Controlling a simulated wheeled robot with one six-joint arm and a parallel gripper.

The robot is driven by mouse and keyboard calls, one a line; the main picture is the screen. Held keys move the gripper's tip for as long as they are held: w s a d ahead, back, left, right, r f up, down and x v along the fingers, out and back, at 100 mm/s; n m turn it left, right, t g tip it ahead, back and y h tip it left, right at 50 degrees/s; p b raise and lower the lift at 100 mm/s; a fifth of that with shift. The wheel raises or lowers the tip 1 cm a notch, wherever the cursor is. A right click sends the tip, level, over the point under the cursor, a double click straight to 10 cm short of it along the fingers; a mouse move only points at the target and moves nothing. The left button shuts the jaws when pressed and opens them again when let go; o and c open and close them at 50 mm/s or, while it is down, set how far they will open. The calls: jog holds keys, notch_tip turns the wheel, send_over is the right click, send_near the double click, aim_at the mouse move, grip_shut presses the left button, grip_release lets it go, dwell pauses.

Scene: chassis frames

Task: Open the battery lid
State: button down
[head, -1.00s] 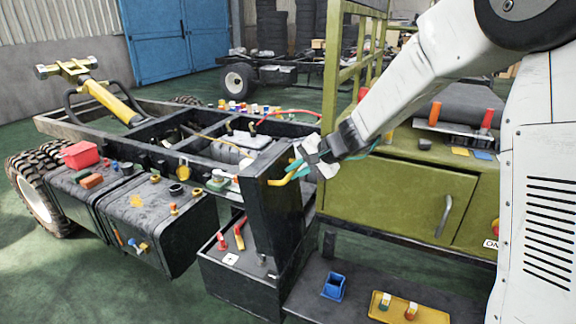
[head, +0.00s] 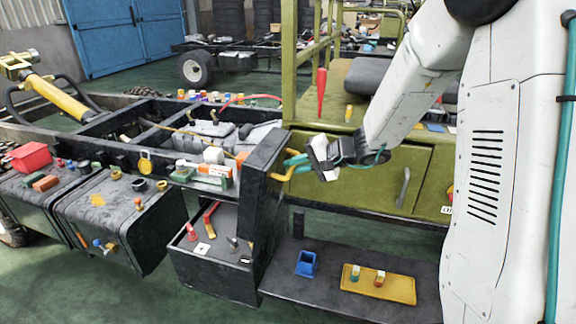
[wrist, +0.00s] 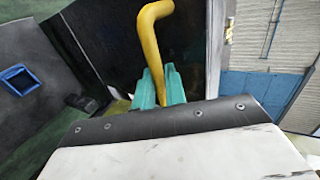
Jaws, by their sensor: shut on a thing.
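The battery lid (head: 264,190) is a dark panel standing upright at the right side of the battery box (head: 212,272) in the head view. The box top is uncovered and shows red and yellow parts inside. A yellow handle (head: 280,177) sticks out from the lid's right face. My gripper (head: 295,164) is shut on this handle. In the wrist view the teal fingers (wrist: 159,88) close around the yellow handle (wrist: 152,35), with the dark lid (wrist: 115,40) behind it. The handle's lower end is hidden by my gripper.
The olive cabinet (head: 345,190) stands close behind and right of my gripper. Left are dark tanks (head: 105,215) with small items. Green floor is open in front.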

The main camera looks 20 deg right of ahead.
jog(key=shift+s+f, duration=0.35)
jog(key=shift+f, duration=0.25)
jog(key=c, duration=1.5)
grip_release()
jog(key=shift+d, duration=0.1)
jog(key=shift+o, duration=0.2)
jog(key=shift+w+r, duration=0.1)
jog(key=shift+r, duration=0.1)
jog(key=v, duration=0.7)
jog(key=shift+d+r, duration=0.2)
jog(key=shift+d, duration=0.05)
